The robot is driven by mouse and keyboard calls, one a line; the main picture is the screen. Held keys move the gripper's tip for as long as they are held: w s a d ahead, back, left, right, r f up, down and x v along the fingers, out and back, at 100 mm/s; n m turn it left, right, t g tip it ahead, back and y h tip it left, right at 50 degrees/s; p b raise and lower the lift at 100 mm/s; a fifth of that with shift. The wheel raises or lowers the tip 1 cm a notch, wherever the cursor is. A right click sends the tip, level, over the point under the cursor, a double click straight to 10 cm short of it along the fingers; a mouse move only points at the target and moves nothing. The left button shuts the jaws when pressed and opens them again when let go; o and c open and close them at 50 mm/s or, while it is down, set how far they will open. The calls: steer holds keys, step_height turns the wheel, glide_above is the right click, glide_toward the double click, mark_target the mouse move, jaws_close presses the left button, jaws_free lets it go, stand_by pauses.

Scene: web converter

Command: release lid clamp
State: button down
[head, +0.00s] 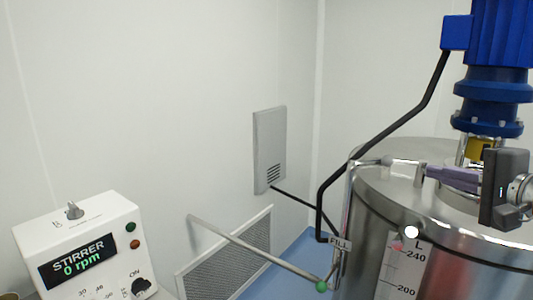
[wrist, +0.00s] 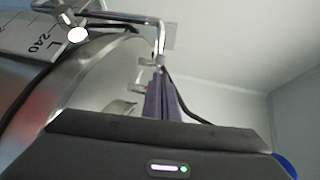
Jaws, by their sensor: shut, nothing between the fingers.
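My gripper (head: 426,171) is a dark body with slim purple fingers, over the lid (head: 385,183) of the steel vessel at the right of the head view. The fingers are shut and hold nothing. Their tips point left, close to a small upright metal post by the thin pipe; contact is unclear. In the wrist view the closed fingertips (wrist: 160,73) also appear close to metal fittings. A white ball knob (head: 411,232) sits at the vessel's upper side, below the fingers; it also shows in the wrist view (wrist: 78,34). I cannot tell for certain which fitting is the lid clamp.
A blue stirrer motor (head: 490,95) stands above the lid. A thin pipe runs over the lid's left edge to the FILL label (head: 340,243) and a green-ended handle (head: 321,286). A black cable crosses behind. The stirrer box (head: 85,245) reads 0 rpm.

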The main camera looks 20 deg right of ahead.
glide_toward(393, 160)
steer(key=w, duration=0.1)
steer(key=w+f, duration=0.1)
steer(key=w, duration=0.2)
steer(key=shift+w+a+f, duration=0.15)
steer(key=shift+w+a, duration=0.1)
steer(key=shift+a, duration=0.05)
steer(key=shift+w+d+f, duration=0.1)
steer(key=shift+w+f, duration=0.1)
steer(key=shift+w, duration=0.85)
steer(key=shift+w+d+r, duration=0.1)
steer(key=shift+w, duration=0.85)
steer(key=shift+s, duration=0.1)
